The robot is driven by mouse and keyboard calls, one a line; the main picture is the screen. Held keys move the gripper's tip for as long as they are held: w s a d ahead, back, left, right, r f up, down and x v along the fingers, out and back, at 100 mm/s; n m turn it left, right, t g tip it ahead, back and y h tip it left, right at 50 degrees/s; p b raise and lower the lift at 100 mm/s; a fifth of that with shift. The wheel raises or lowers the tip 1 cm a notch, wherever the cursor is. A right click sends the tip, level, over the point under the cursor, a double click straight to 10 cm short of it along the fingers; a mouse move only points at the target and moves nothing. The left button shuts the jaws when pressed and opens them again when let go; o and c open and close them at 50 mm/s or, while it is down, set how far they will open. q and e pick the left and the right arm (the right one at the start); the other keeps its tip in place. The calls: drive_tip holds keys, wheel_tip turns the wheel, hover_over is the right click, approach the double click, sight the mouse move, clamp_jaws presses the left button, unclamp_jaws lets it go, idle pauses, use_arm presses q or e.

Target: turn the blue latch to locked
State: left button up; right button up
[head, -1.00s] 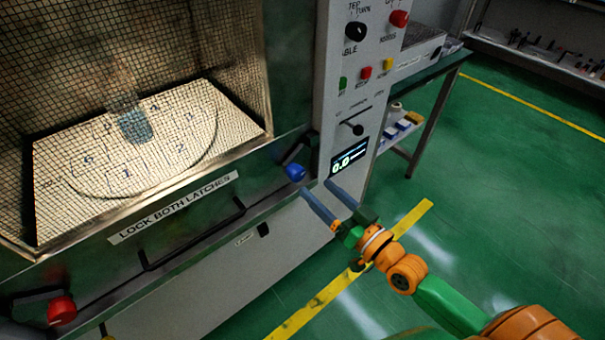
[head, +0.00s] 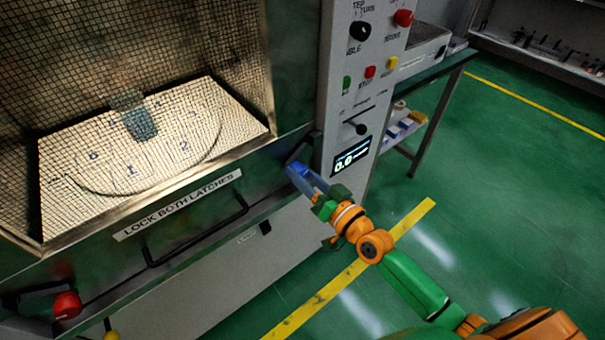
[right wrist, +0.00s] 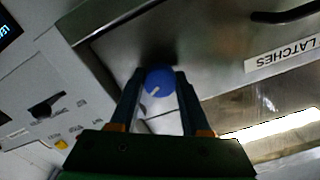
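The blue latch is at the right end of the microwave door's lower edge. Its round blue knob (right wrist: 159,80) with a pale mark shows between my fingers in the right wrist view. In the head view my fingers largely cover it. My right gripper (head: 298,172) has one finger on each side of the knob and appears shut on it; it also shows in the right wrist view (right wrist: 160,88). The red latch (head: 67,305) is at the door's lower left. My left gripper is not in view.
The door carries a label "LOCK BOTH LATCHES" (head: 180,205) and a dark handle (head: 196,238). Right of the latch is the control panel with a lit display (head: 351,158) and a dark lever (head: 356,127). A side table (head: 437,68) stands behind. The green floor at right is free.

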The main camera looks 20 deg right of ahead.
clamp_jaws()
drive_tip(key=shift+n, duration=0.4)
drive_tip(key=o, duration=0.8)
unclamp_jaws()
drive_tip(key=v, duration=0.7)
